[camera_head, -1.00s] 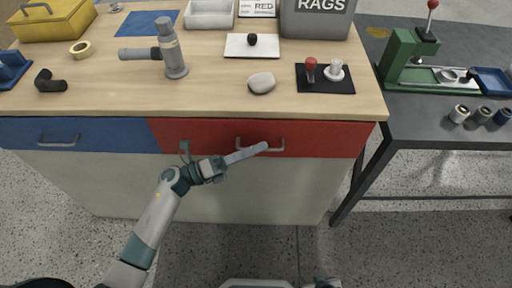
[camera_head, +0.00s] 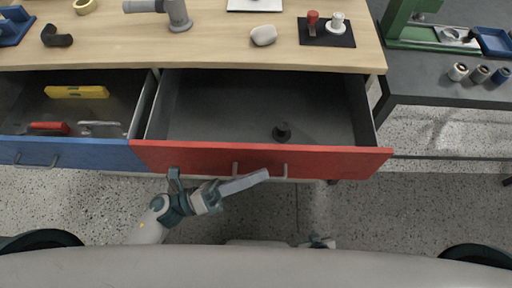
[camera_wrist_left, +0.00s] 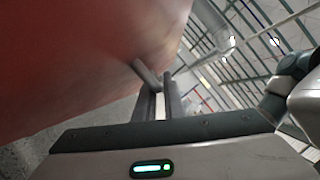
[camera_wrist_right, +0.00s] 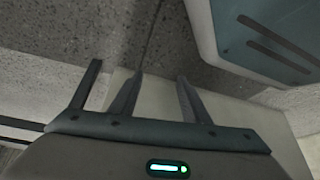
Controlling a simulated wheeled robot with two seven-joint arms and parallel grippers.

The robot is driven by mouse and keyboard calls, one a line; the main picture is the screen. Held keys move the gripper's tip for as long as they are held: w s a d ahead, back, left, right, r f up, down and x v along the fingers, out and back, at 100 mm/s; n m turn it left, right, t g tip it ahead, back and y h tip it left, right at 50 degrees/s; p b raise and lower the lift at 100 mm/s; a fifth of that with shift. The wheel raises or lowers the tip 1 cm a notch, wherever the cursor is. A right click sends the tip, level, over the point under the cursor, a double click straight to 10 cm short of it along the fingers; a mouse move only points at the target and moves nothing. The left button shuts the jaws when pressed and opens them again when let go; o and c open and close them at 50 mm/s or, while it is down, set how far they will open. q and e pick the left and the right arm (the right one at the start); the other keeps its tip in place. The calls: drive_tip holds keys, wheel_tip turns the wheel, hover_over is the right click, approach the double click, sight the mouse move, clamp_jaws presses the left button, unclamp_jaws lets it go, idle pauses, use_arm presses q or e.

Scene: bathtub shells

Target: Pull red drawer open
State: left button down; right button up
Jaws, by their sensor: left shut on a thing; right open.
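The red drawer (camera_head: 320,161) stands pulled out from the workbench, its grey interior showing in the head view. A small dark knob-like thing (camera_head: 282,132) lies inside it. My left gripper (camera_head: 264,175) is at the grey bar handle (camera_head: 285,170) on the drawer's front. In the left wrist view its fingers (camera_wrist_left: 161,84) are shut on the handle (camera_wrist_left: 145,74), beside the blurred red front. My right gripper (camera_head: 322,242) is low, near my base, away from the drawer. In the right wrist view its fingers (camera_wrist_right: 140,85) are apart and empty.
The blue drawer (camera_head: 75,154) on the left is also open, holding a yellow level (camera_head: 77,92) and hand tools. On the benchtop are a grey stone (camera_head: 263,36) and a black plate (camera_head: 328,38) with two knobs. A dark side table (camera_head: 430,85) stands right.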

use_arm(q)
drive_tip(key=s, duration=0.5)
drive_tip(key=shift+s+f, duration=0.1)
drive_tip(key=shift+s, duration=0.2)
use_arm(e)
drive_tip(key=shift+s+d, duration=0.2)
drive_tip(key=shift+s, duration=0.25)
use_arm(q)
drive_tip(key=c, duration=2.1)
unclamp_jaws()
use_arm(e)
drive_tip(key=shift+f, duration=0.1)
drive_tip(key=shift+w, duration=0.25)
